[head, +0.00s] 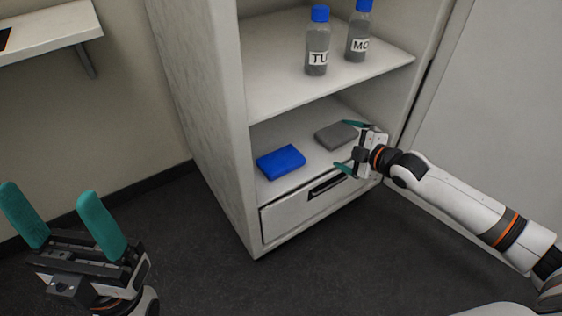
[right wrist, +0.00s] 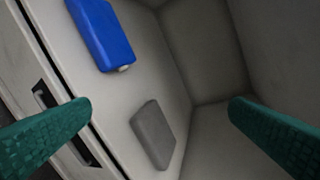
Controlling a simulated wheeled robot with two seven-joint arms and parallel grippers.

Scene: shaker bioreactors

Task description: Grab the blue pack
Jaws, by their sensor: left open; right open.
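The blue pack (head: 281,162) lies flat on the lower shelf of the white cabinet, near its left side and front edge. It also shows in the right wrist view (right wrist: 101,34), at the top left, with a small pale spot on its end. My right gripper (head: 349,146) is open and empty at the front of the lower shelf, to the right of the blue pack and apart from it. Its teal fingers show at both sides of the right wrist view. My left gripper (head: 58,207) is open and empty, well left of the cabinet.
A grey pack (head: 336,135) lies on the lower shelf by my right gripper, and in the right wrist view (right wrist: 153,134). The upper shelf (head: 282,89) holds two blue-capped bottles (head: 317,42) (head: 358,32). A drawer (head: 318,196) is below. A wall shelf (head: 48,30) is at upper left.

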